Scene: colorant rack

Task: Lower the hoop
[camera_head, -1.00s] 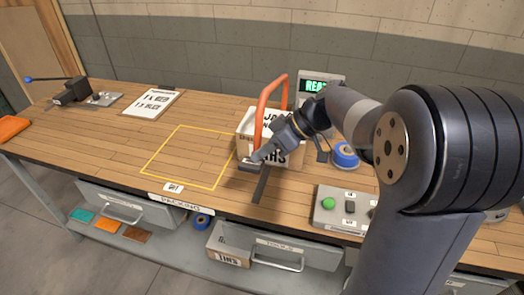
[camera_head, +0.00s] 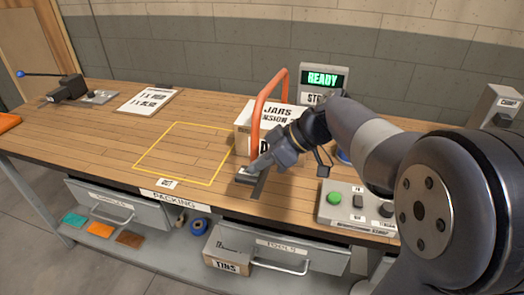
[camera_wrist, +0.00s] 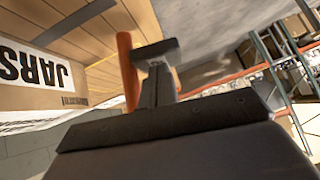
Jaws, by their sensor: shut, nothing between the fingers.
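The orange hoop (camera_head: 272,88) stands upright over the carton labelled JARS (camera_head: 243,128), on the sealing station at the middle of the bench. Its near leg comes down at the carton's front. My gripper (camera_head: 256,167) is shut and empty, low at the front of the hoop beside the foot of that leg. In the wrist view, the shut fingers (camera_wrist: 156,62) stand just right of the orange leg (camera_wrist: 127,68). I cannot tell whether they touch it. My arm hides the right part of the carton and the hoop's far leg.
A display reading READY (camera_head: 323,79) stands behind the carton. A control box with a green button (camera_head: 334,198) is at the front right. A yellow outlined area (camera_head: 185,152) to the left is empty. A clipboard (camera_head: 147,100) lies at the back left.

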